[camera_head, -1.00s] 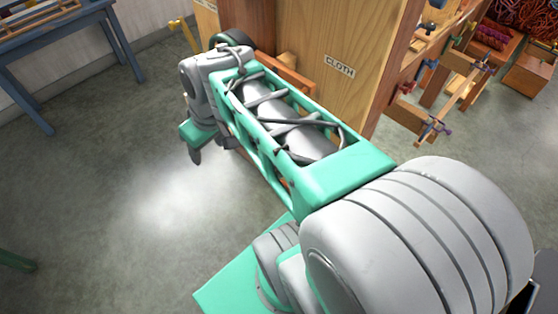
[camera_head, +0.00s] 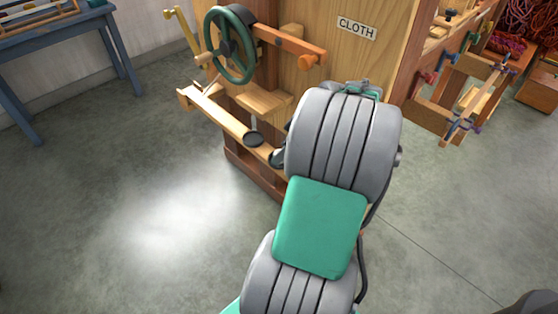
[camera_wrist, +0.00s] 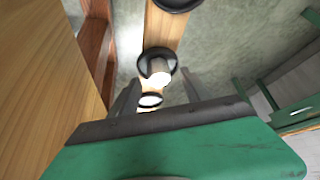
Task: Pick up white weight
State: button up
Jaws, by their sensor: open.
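In the wrist view a white weight (camera_wrist: 161,73) stands on a black round dish (camera_wrist: 146,62) on a narrow wooden beam (camera_wrist: 160,30). A second white piece (camera_wrist: 150,101) with a dark rim shows just nearer, between the fingers. My gripper (camera_wrist: 158,92) is open, its two grey fingers to either side of these pieces. I cannot tell how far above them it is. In the head view my gripper is hidden behind my arm; the beam (camera_head: 220,115) shows there with dark dishes (camera_head: 253,138) near its right end.
A wooden cabinet marked CLOTH (camera_head: 357,28) stands behind my arm. A green handwheel (camera_head: 232,45) and a wooden arm (camera_head: 290,44) stick out from it. A blue table (camera_head: 60,25) is at the far left. The floor at lower left is clear.

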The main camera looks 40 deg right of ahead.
jog(key=shift+w+a+f, duration=0.15)
jog(key=shift+w+f, duration=0.1)
jog(key=shift+f, duration=0.35)
jog(key=shift+r, duration=0.1)
grip_shut()
